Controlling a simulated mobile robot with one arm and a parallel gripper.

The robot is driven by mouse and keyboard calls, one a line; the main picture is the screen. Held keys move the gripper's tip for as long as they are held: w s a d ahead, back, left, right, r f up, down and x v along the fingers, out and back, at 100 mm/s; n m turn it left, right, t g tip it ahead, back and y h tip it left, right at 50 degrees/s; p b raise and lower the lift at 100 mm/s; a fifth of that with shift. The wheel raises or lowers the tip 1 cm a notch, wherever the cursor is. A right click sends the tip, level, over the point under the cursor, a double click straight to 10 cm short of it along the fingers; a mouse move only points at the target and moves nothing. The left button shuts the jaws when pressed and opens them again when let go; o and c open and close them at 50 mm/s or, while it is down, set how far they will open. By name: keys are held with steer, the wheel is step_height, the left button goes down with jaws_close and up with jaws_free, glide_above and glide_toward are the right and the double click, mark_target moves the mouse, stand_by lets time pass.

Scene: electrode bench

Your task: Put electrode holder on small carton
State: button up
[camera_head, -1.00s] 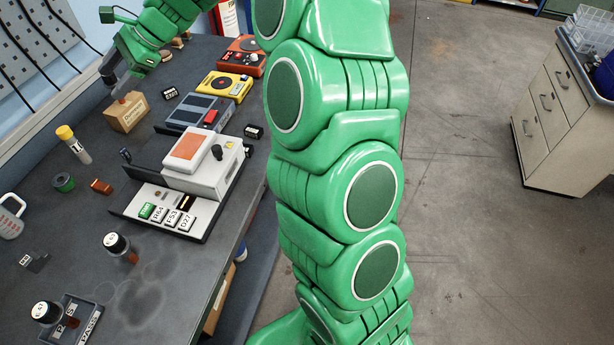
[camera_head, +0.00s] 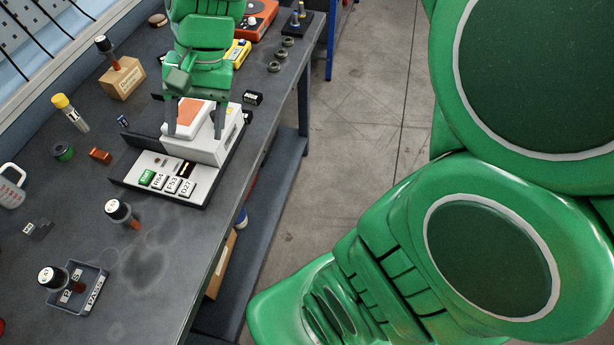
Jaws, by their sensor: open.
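The small carton (camera_head: 122,80) is a brown cardboard box with printing on its front, near the back left of the bench. A dark-capped piece with a reddish-brown lower part, which looks like the electrode holder (camera_head: 105,45), stands on top of it. No finger touches it. My gripper (camera_head: 196,130) is open and empty, to the right of the carton and nearer the camera. Its two fingers point down in front of the white instrument (camera_head: 217,146) with the orange panel; I cannot tell whether they touch it.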

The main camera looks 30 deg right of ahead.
steer(key=s+d+f+n+h, duration=0.2)
steer(key=s+d, duration=0.3)
steer(key=s, duration=0.3)
steer(key=s+d+f+n+h, duration=0.2)
steer(key=s+d, duration=0.4)
steer(key=s, duration=0.3)
steer(key=shift+d+g, duration=0.25)
steer(key=shift+g, duration=0.05)
